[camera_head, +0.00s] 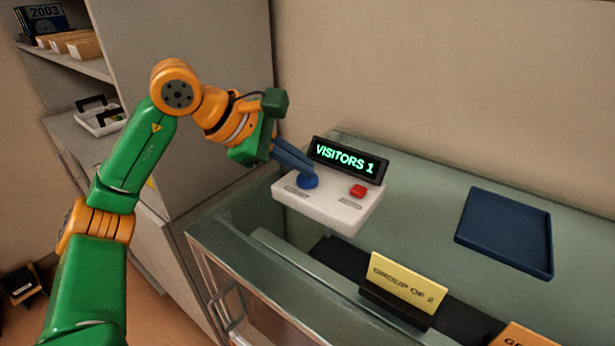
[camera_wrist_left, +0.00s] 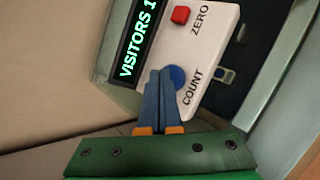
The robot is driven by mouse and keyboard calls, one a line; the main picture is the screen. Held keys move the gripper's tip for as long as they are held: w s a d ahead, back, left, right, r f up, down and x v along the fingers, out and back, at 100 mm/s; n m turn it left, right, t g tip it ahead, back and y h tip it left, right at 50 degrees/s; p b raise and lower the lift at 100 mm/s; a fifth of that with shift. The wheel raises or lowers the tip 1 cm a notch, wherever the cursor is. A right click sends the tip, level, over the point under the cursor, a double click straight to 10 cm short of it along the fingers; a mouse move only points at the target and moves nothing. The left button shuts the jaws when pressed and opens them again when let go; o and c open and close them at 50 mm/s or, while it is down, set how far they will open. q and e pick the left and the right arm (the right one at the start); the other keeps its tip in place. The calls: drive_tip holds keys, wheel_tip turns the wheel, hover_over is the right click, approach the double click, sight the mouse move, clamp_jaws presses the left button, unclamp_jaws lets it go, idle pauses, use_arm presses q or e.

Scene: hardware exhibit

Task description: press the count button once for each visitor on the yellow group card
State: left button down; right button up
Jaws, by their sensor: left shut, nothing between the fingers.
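A white counter box (camera_head: 325,207) stands on the glass counter, with a blue button (camera_head: 307,181) on its left and a red button (camera_head: 358,191) on its right. In the left wrist view the blue button (camera_wrist_left: 177,76) is labelled COUNT and the red one (camera_wrist_left: 181,15) ZERO. The display (camera_head: 347,160) reads VISITORS 1. The yellow card (camera_head: 408,284) reads GROUP OF 2 and stands in a dark holder. My left gripper (camera_head: 312,172) is shut and empty, its blue fingertips at the count button; I cannot tell whether they touch it. My right gripper is not in view.
A dark blue tray (camera_head: 505,232) lies on the counter at right. Part of an orange card (camera_head: 522,335) shows at the lower right. A grey cabinet (camera_head: 190,100) and shelves stand behind my left arm. The counter between box and tray is clear.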

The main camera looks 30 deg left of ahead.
sight(300, 178)
use_arm(q)
drive_tip(key=shift+f, duration=0.3)
idle(0.5)
drive_tip(key=shift+r+p, duration=0.7)
drive_tip(key=shift+r, duration=0.2)
wheel_tip(300, 178, up, 5)
drive_tip(key=p, duration=0.5)
drive_tip(key=shift+r, duration=0.15)
drive_tip(key=shift+f, duration=0.2)
